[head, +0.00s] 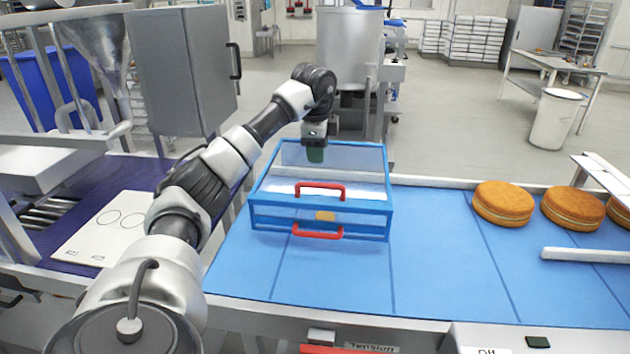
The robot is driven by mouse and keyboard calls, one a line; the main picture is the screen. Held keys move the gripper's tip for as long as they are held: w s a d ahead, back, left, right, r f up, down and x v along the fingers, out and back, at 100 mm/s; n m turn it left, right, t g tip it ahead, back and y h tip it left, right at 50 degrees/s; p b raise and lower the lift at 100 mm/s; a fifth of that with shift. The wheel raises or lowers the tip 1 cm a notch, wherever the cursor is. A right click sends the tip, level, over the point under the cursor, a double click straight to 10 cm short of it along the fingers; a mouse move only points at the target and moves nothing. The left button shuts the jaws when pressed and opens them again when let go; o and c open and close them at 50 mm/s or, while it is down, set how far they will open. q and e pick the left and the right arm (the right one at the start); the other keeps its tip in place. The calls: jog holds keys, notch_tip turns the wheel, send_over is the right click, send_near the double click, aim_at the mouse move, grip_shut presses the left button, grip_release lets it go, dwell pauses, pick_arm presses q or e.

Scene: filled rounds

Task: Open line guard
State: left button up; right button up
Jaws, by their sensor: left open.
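The line guard (262,218) is a clear box with a blue frame standing over the blue conveyor belt. It has two red handles, one on the top (320,190) and one on the front (318,233). The lid looks closed. A small tan piece shows through its front panel. My left arm comes in from the left, and my left gripper (315,155) hangs pointing down over the back part of the lid, behind the red handles and apart from them. It is open and appears empty; its fingertips are small and dark here. My right gripper is not in view.
The blue conveyor belt (440,260) runs right, with several round filled cakes (503,203) on it and a metal guide bar (585,255). A white board with circles (105,228) lies on the left purple belt. A grey cabinet (182,70) stands behind my arm.

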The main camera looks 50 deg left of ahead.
aim_at(316, 184)
pick_arm(q)
jog(key=x, duration=0.3)
jog(key=p+x, duration=0.1)
jog(key=x, duration=0.3)
jog(key=p+x, duration=0.1)
jog(key=x, duration=0.2)
jog(key=shift+s+a+f, duration=0.25)
jog(key=shift+a, duration=0.2)
grip_shut()
